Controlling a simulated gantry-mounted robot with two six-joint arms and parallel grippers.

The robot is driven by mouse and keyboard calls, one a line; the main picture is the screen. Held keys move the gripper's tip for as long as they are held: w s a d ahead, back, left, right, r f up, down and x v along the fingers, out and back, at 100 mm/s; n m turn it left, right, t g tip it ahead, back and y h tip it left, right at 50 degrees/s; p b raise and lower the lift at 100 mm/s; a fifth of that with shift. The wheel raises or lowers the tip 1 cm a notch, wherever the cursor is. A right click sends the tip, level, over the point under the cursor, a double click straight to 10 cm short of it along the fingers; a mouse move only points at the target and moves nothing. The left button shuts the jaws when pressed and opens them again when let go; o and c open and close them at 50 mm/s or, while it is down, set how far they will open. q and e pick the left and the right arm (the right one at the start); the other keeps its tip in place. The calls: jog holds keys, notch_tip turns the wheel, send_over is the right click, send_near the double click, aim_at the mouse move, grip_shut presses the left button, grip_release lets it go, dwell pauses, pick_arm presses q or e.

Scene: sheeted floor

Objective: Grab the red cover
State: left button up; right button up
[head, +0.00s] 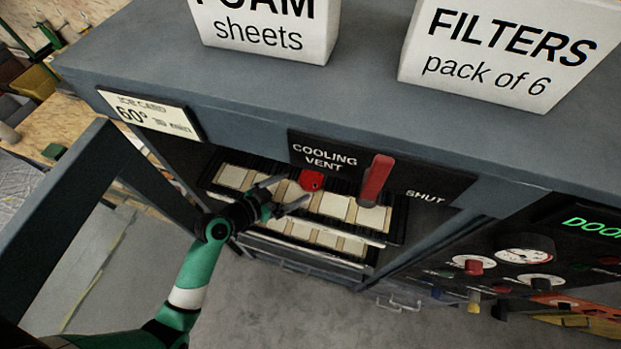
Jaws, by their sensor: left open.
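A small round red piece (312,180), which looks like the red cover, is at the upper rack of beige tiles inside the open cabinet, below the vent label. My left gripper (292,191) is open, with its fingers pointing right toward the red piece, just left of it. Nothing shows between the fingers. I cannot tell whether a finger touches the red piece. My right gripper is not in view.
A red lever (376,180) sticks out from the "COOLING VENT" plate (325,156) above the racks. The cabinet's open door (75,215) stands at left. White boxes (265,30) sit on top. A control panel (520,265) is at right.

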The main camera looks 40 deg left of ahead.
aim_at(309, 180)
pick_arm(q)
jog(key=shift+b+x, duration=0.3)
jog(key=shift+x, duration=2.7)
jog(key=shift+s+d+f, duration=0.1)
jog(key=c, duration=1.3)
